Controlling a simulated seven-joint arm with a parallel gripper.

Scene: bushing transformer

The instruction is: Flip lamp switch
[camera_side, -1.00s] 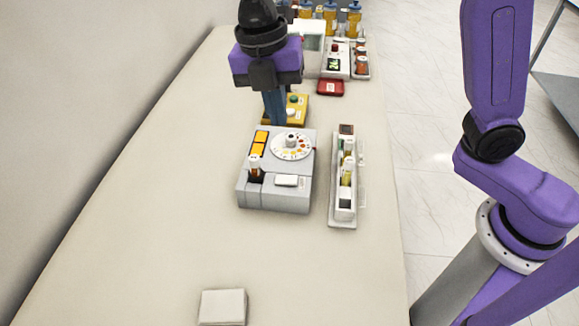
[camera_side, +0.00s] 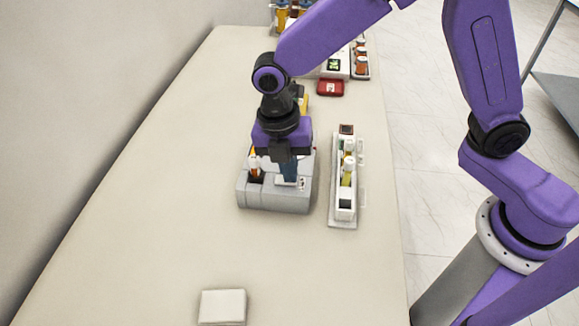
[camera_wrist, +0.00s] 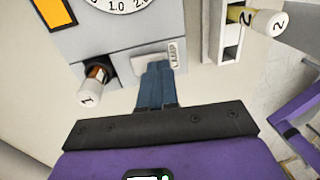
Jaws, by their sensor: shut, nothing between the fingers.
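The grey device (camera_side: 270,202) stands on the table. Its lamp switch (camera_wrist: 143,64) is a white rocker beside a "LAMP" label (camera_wrist: 174,53) in the wrist view. My gripper (camera_wrist: 158,68) is shut and empty, with its blue fingertips at the switch, covering part of it. Whether the tips press on it or hover just above, I cannot tell. In the side view my gripper (camera_side: 287,180) points down over the front of the device and hides most of the switch and the dial. The dial (camera_wrist: 122,3) shows partly in the wrist view.
A vial with a white cap marked 1 (camera_wrist: 90,92) stands in the device, left of my fingers. A narrow rack (camera_side: 342,212) with vials stands to the right. A white square block (camera_side: 222,306) lies in front; the table between is clear.

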